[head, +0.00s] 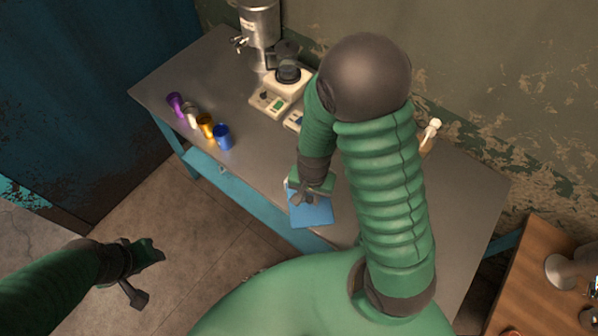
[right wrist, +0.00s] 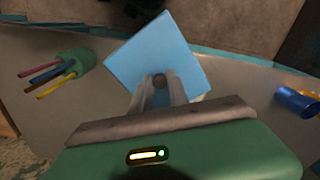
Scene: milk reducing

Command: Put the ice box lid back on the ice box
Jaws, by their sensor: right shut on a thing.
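The ice box lid is a flat blue square (head: 311,215) near the table's front edge in the head view. In the right wrist view the lid (right wrist: 180,50) lies beyond my fingers, with a dark round knob (right wrist: 159,81) between the fingertips. My right gripper (head: 312,197) is shut on the lid by this knob. A thin pale edge shows beside the lid under my gripper; I cannot tell whether it belongs to the ice box, which is otherwise hidden. My left gripper (head: 146,272) is open and empty, left of the table over the floor.
Purple, white, orange and blue cups (head: 222,136) stand at the table's left. A metal dispenser (head: 259,22) and a scale-like machine (head: 284,90) stand at the back. A green cup with coloured sticks (right wrist: 70,65) shows in the wrist view. A wooden table (head: 545,275) is at right.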

